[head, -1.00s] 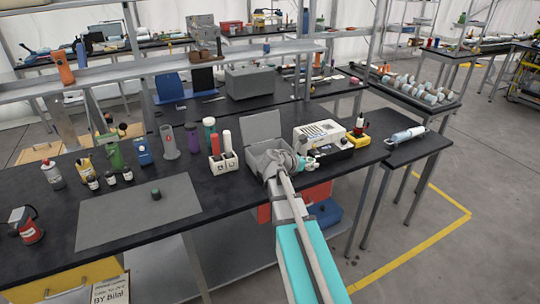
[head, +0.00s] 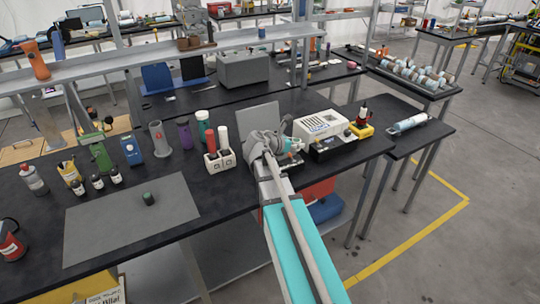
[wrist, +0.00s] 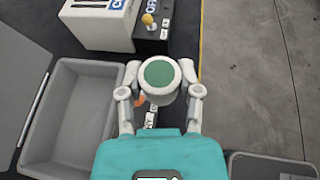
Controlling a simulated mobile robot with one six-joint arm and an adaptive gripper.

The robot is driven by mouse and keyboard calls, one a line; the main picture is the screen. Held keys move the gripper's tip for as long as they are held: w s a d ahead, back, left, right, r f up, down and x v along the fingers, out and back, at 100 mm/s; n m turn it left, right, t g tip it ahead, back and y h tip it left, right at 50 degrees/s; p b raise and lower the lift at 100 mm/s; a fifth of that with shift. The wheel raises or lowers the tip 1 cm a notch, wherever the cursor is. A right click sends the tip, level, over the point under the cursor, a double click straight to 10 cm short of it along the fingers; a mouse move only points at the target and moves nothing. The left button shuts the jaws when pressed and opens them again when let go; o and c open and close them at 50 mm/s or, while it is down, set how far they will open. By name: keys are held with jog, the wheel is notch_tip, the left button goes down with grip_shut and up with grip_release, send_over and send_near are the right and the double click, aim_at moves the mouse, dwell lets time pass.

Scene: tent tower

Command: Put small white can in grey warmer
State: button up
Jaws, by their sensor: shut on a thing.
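The small white can (wrist: 158,92) with a green top is held between the two fingers of my gripper (wrist: 159,80) in the wrist view. My gripper is shut on it. The grey warmer (wrist: 88,66) is an open grey box just left of the can, and its inside looks empty. Its raised lid (wrist: 22,85) stands at the far left. In the head view, my gripper (head: 290,146) is in front of the warmer's raised lid (head: 258,118) and hides most of the box. The can is hard to make out there.
A white-topped device (head: 320,126) stands right of my gripper, with a yellow and red item (head: 361,124) beside it. A white holder (head: 219,161) with red and white tubes stands to the left. A grey mat (head: 130,220) with a dark green item (head: 149,198) lies further left.

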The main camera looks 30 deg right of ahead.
jog(key=shift+d, duration=0.2)
jog(key=w+a+r+p, duration=0.1)
jog(key=a+r+p, duration=0.4)
jog(key=a, duration=0.4)
jog(key=shift+w+a, duration=0.4)
jog(key=w+d+f+b, duration=0.7)
jog(key=w+f+b, duration=0.2)
jog(key=w, duration=0.1)
jog(key=shift+w+d, duration=0.3)
jog(key=shift+w, duration=0.1)
